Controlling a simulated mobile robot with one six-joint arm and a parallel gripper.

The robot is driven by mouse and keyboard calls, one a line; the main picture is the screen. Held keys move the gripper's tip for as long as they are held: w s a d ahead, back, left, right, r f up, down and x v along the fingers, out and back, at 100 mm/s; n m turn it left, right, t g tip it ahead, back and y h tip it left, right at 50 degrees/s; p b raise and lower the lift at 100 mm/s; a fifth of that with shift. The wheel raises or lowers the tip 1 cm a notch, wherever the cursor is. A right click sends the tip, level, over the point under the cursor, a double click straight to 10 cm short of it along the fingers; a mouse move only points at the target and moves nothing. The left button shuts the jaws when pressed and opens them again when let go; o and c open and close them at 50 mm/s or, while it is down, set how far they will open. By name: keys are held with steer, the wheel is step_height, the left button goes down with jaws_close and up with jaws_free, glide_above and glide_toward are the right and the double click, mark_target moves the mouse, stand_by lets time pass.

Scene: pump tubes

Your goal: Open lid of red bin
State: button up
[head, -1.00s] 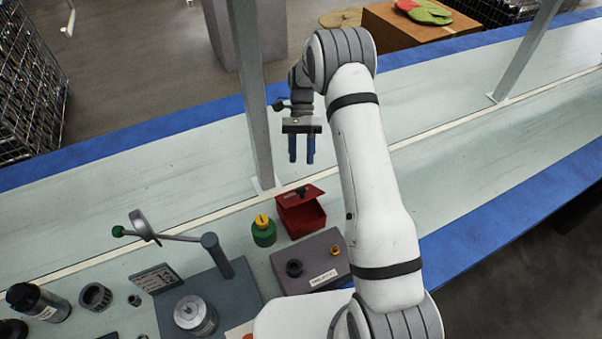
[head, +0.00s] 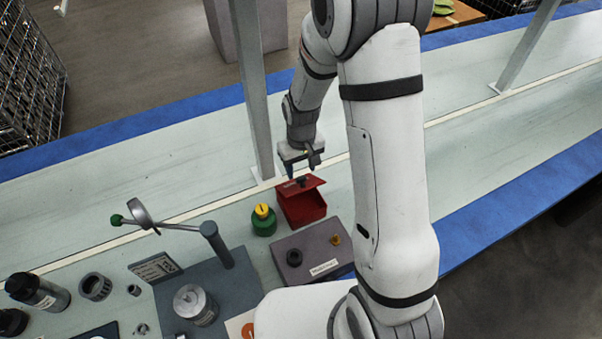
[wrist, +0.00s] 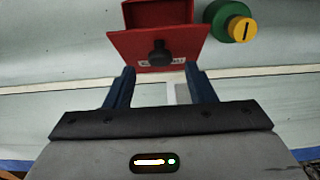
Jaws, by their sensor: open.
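The red bin (head: 307,212) stands on the table in the head view, with its red lid (head: 290,187) tilted partly up. The red lid also shows in the wrist view (wrist: 189,46), with a black knob (wrist: 159,53) on it. My gripper (head: 304,172) is just behind and above the lid in the head view. In the wrist view its two dark blue fingers (wrist: 160,84) are apart and empty, pointing toward the lid on either side of the knob. I cannot tell whether a fingertip touches the lid.
A green bottle with a yellow cap (head: 263,220) stands close left of the bin. A grey box with a label (head: 314,255) sits in front of it. A grey post (head: 252,90) rises behind to the left. The table's far strip (head: 160,170) is clear.

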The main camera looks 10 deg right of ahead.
mark_target(301, 177)
steer(key=shift+f, duration=1.75)
jaws_close()
